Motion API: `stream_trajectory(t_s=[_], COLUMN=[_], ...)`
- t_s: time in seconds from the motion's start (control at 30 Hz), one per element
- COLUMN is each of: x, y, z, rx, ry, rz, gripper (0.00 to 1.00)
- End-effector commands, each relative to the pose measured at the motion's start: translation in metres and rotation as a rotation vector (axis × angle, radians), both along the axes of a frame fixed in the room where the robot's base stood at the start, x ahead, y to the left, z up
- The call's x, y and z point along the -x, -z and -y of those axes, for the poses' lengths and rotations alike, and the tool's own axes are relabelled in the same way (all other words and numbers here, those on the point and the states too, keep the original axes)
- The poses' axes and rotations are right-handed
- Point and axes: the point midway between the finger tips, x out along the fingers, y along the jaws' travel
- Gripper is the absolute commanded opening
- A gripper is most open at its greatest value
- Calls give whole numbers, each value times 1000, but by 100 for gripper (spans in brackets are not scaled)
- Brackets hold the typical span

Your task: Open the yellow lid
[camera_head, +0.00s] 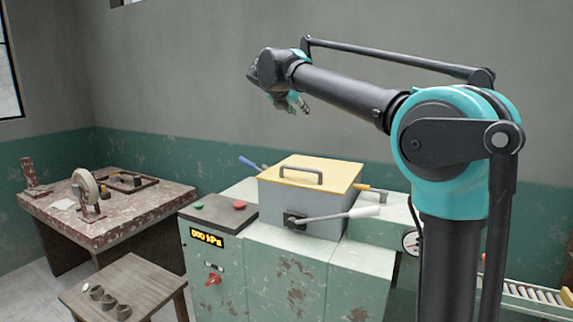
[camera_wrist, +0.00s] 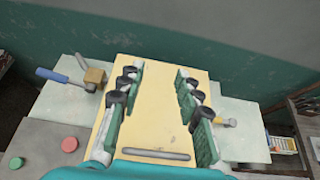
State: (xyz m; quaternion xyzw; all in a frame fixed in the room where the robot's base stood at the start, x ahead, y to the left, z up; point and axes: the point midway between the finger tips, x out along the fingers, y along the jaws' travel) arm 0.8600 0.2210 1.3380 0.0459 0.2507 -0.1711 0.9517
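The yellow lid (camera_head: 318,170) lies shut, or nearly so, on a grey box (camera_head: 300,205) on the green machine. A dark bar handle (camera_head: 300,175) stands near the lid's front edge. The lid fills the middle of the wrist view (camera_wrist: 158,110), with its handle (camera_wrist: 152,154) low in the picture. My gripper (camera_head: 295,104) is in the air above the box, apart from the lid. In the wrist view its two green fingers (camera_wrist: 159,90) are spread wide with nothing between them.
A lever with a white grip (camera_head: 362,212) sticks out at the box's front. A blue-handled lever (camera_head: 250,164) is at the box's left. Red and green buttons and a pressure display (camera_head: 207,238) are on the machine's left. A cluttered table (camera_head: 120,215) and a stool (camera_head: 125,285) stand left.

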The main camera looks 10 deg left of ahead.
Motion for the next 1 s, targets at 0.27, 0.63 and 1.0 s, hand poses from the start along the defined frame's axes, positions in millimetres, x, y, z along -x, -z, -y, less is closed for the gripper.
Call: stream_trajectory(t_s=[0.27, 0.63, 1.0], x=[27, 54, 72], y=[33, 77, 123], z=[-11, -20, -27], rx=[44, 101, 151], ry=[-4, -3, 0], rz=[120, 276, 418], gripper=[34, 34, 34])
